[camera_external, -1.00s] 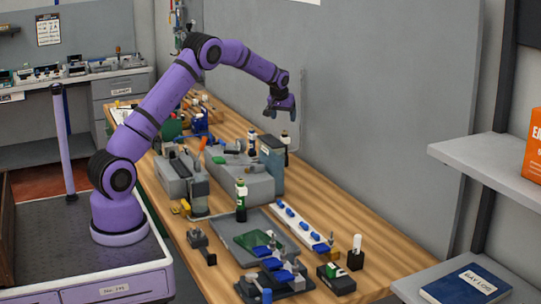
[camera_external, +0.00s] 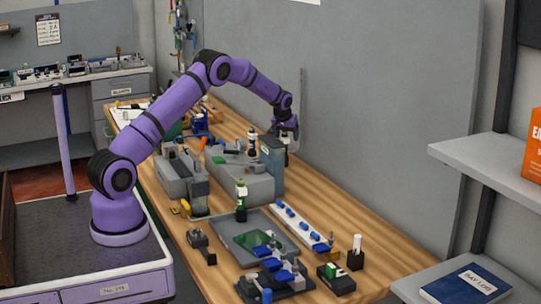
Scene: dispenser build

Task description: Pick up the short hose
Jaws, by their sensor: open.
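My gripper (camera_external: 285,134) is open, with its fingers pointing down. It is near the wall side of the bench, close above or beside a tall grey-blue box (camera_external: 272,168). Small pale and dark parts by its fingers are too small to tell apart. I cannot pick out the short hose with certainty in this view; it may be among the small parts or hidden.
A grey tray (camera_external: 229,222) holds a green plate (camera_external: 253,240). A white strip (camera_external: 318,242) carries several blue pieces. The wall (camera_external: 350,120) is close behind my gripper.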

